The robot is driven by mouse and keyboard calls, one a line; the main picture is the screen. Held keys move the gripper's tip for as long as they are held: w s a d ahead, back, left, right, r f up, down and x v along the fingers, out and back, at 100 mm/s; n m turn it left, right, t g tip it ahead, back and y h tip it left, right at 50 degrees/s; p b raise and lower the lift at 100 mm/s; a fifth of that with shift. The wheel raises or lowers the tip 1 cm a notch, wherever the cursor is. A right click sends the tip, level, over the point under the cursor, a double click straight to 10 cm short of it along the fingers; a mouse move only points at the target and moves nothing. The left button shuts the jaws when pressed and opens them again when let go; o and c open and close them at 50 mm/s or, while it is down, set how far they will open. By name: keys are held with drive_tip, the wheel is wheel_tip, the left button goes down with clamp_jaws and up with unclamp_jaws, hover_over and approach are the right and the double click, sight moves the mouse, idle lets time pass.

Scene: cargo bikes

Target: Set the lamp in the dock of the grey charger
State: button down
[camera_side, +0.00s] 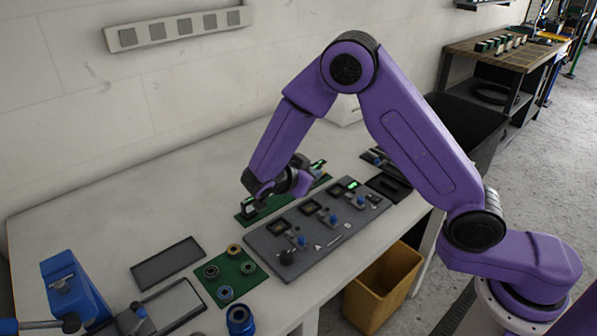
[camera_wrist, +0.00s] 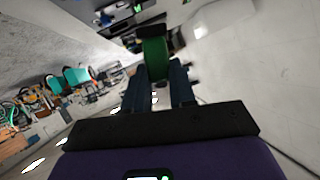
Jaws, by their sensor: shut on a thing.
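My gripper (camera_side: 255,196) is low over the far side of the bench, just behind the grey panel; its fingers also show in the wrist view (camera_wrist: 158,88). They are shut on a green piece with a black end (camera_wrist: 155,58), which I take to be the lamp. In the side view the held lamp is too small and too hidden by the gripper to make out clearly. The long grey panel (camera_side: 268,246), seemingly the grey charger, lies in front of the gripper with several small displays and blue knobs. I cannot tell which spot is its dock.
A green strip (camera_side: 243,219) lies under and behind the gripper. A green mat (camera_side: 237,284) with several round parts, a dark grey plate (camera_side: 168,263) and a blue vise (camera_side: 75,287) are at left. A yellow bin (camera_side: 380,290) stands below the bench edge. The back-left bench (camera_side: 110,220) is clear.

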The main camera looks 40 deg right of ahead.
drive_tip(key=shift+s+d+r, duration=0.1)
drive_tip(key=shift+d+r, duration=0.05)
drive_tip(key=shift+d, duration=0.05)
drive_tip(key=shift+w+d+r+n+t+y, duration=1.15)
drive_tip(key=shift+d+n, duration=0.55)
drive_tip(key=shift+d, duration=1.2)
drive_tip(key=shift+w+d+r+n+t+y, duration=0.85)
drive_tip(key=shift+d+n+t, duration=0.75)
drive_tip(key=shift+d, duration=1.25)
drive_tip(key=shift+w+d+r+n+t+y, duration=1)
drive_tip(key=shift+d+n, duration=0.8)
drive_tip(key=shift+d, duration=1.1)
drive_tip(key=w+a+f+n+g+y, duration=0.25)
drive_tip(key=f+n+y, duration=0.35)
drive_tip(key=n+y, duration=1.1)
drive_tip(key=shift+s+d+f+n+g+y, duration=0.35)
drive_tip(key=shift+s+f+n+g, duration=0.4)
drive_tip(key=shift+f+n+g, duration=0.8)
drive_tip(key=shift+s+d+f+n+g+y, duration=0.25)
drive_tip(key=shift+s+d+f+n+g, duration=0.35)
drive_tip(key=shift+f+n+g, duration=1)
drive_tip(key=shift+s+d+f+n+g+y, duration=0.3)
drive_tip(key=shift+s+f+n+g, duration=0.7)
drive_tip(key=shift+f, duration=0.85)
